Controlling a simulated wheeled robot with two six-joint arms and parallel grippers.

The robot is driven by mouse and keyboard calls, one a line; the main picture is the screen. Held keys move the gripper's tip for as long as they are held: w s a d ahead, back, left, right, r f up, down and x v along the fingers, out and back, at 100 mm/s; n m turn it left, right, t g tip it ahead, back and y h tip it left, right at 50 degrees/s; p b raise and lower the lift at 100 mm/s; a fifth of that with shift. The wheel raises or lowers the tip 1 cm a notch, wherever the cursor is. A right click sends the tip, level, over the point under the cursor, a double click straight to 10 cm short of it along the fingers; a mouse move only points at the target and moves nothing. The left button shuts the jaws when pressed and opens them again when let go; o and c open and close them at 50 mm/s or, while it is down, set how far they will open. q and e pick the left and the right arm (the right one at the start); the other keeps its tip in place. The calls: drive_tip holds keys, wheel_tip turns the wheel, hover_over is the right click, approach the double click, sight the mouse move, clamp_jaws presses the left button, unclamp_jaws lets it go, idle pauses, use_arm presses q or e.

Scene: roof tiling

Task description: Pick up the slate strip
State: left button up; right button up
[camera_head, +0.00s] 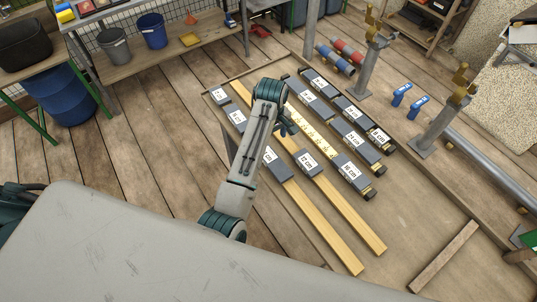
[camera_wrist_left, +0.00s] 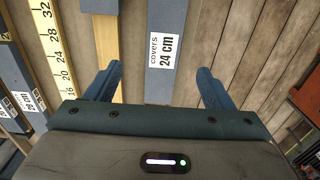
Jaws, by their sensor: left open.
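A dark grey-blue slate strip (camera_wrist_left: 168,78) with a white label reading "covers 24 cm" lies between my left gripper's fingers in the left wrist view. My left gripper (camera_wrist_left: 158,76) is open, one finger on each side of the strip, and I see no contact. In the head view my left gripper (camera_head: 288,123) is over the laid-out strips, its arm coming from the lower left. The arm hides part of the left row, where a slate strip (camera_head: 277,167) shows only the end of its label. My right gripper is not in view.
Several other labelled slate strips lie in rows, including one (camera_head: 308,162) on a yellow batten (camera_head: 350,222). A yellow ruler (camera_wrist_left: 54,50) lies left of the strip. Metal posts (camera_head: 437,125) stand at the right. Bare wooden floor (camera_head: 165,135) is clear at the left.

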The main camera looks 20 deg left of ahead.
sight(269, 155)
use_arm(q)
wheel_tip(269, 155, down, 3)
drive_tip(key=shift+a+f+p, duration=0.15)
drive_tip(key=shift+f+p, duration=0.05)
drive_tip(key=shift+p, duration=0.15)
drive_tip(key=shift+a+f+p, duration=0.2)
drive_tip(key=shift+f+p, duration=0.2)
drive_tip(key=shift+f, duration=0.1)
drive_tip(key=f+p, duration=0.1)
drive_tip(key=f, duration=0.3)
drive_tip(key=shift+a+f+p, duration=0.1)
drive_tip(key=shift+a+p, duration=0.1)
drive_tip(key=shift+p, duration=0.2)
drive_tip(key=shift+f, duration=0.2)
drive_tip(key=c, duration=1.3)
